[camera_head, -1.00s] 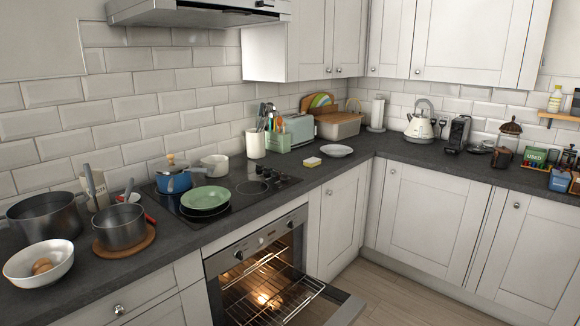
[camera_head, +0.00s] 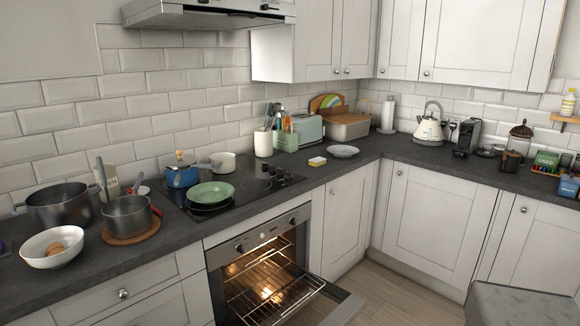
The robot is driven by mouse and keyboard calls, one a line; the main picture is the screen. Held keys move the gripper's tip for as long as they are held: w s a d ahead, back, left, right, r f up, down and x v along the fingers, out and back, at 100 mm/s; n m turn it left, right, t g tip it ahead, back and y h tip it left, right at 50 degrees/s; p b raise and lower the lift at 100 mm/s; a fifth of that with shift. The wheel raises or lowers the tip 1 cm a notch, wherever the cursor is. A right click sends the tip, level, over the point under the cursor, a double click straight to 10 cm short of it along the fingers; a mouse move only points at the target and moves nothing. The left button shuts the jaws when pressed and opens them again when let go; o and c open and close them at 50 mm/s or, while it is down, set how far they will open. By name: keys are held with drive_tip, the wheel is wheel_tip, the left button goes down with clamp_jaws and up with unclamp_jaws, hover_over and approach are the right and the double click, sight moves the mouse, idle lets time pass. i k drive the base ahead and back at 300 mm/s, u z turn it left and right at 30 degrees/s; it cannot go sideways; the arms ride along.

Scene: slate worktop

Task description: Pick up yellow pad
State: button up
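The yellow pad (camera_head: 317,161) is a small sponge-like block, yellow with a pale layer. It lies flat on the dark slate worktop (camera_head: 298,191), to the right of the hob and just left of a white plate (camera_head: 343,151). Nothing covers it in this view. My gripper does not show in this view.
The oven (camera_head: 262,262) stands open below the hob, its door reaching outward. A toaster (camera_head: 307,128) and utensil pot (camera_head: 263,144) stand behind the pad. Pans (camera_head: 127,216) and a bowl (camera_head: 54,248) fill the left. A grey speckled surface (camera_head: 520,305) fills the bottom right corner.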

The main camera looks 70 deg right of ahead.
sight(318, 161)
drive_tip(key=z, duration=0.25)
drive_tip(key=k, duration=0.15)
drive_tip(key=u, duration=1.25)
drive_tip(key=k, duration=2)
drive_tip(key=z, duration=1.3)
